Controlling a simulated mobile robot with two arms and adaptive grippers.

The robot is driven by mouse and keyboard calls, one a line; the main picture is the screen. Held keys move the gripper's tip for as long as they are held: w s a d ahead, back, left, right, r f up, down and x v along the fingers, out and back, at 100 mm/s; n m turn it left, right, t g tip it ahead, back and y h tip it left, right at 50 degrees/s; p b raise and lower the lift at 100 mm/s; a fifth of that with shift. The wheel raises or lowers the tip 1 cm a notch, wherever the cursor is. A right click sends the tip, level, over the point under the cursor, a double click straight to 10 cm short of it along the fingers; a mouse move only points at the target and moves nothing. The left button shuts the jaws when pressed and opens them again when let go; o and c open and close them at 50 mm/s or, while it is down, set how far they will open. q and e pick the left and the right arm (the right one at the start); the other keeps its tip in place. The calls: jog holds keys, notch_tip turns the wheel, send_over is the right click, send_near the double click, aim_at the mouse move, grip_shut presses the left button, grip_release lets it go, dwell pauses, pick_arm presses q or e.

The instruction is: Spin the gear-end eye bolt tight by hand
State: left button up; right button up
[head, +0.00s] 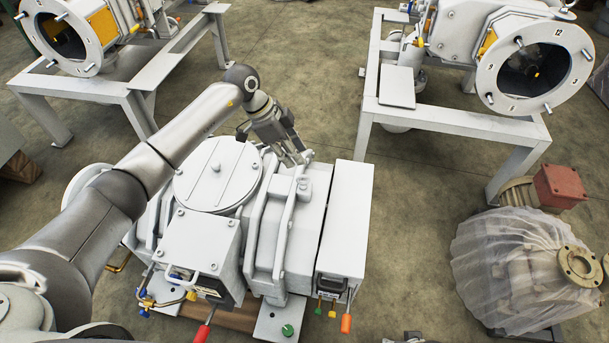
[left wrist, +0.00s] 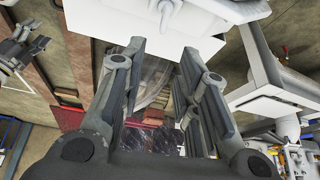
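The white vacuum pump (head: 322,215) stands below my left arm in the head view. My left gripper (head: 298,157) is at the far edge of its top, pointing down and to the right. In the left wrist view the two fingers of my left gripper (left wrist: 163,50) are apart with nothing between them. A small white ring (left wrist: 166,10), which looks like the eye bolt, shows at the top edge of that view, beyond the fingertips.
White frames with more pumps stand at the back left (head: 150,70) and the back right (head: 450,118). A machine wrapped in clear plastic (head: 505,270) sits at the right. Handles and bars (head: 283,235) rise from the pump top. Bare floor (head: 300,60) lies behind the pump.

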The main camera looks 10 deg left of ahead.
aim_at(304, 175)
pick_arm(q)
jog(key=x, duration=0.3)
jog(key=a+b+x, duration=0.1)
jog(key=x, duration=0.2)
jog(key=b+x, duration=0.1)
jog(key=x, duration=0.2)
jog(key=shift+a+f, duration=0.1)
jog(key=shift+f, duration=0.4)
jog(key=shift+d+f, duration=0.25)
jog(key=shift+f, duration=0.2)
pick_arm(e)
notch_tip(304, 175, up, 8)
jog(key=w, duration=0.1)
jog(key=shift+w, duration=0.15)
pick_arm(q)
jog(key=shift+c, duration=0.3)
pick_arm(e)
jog(key=shift+r, duration=0.1)
pick_arm(q)
grip_shut()
